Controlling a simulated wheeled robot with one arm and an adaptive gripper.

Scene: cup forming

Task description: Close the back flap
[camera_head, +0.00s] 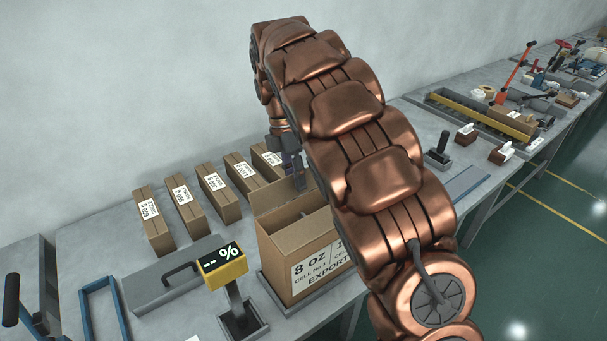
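An open cardboard box (285,262) stands on a grey tray (275,296) at the table's front. Its front is printed "8 OZ" and "EXPORT". The back flap (275,198) stands up along the box's rear edge. My gripper (299,182) points down at the back flap's upper edge, near its right end. I cannot tell whether it touches the flap. Its fingers are small and partly hidden, so their opening is unclear. My copper-coloured arm covers the right part of the box, including any flap on that side.
Several closed cartons (186,205) stand in a row behind the box. The workbench (105,222) has bare room at left.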

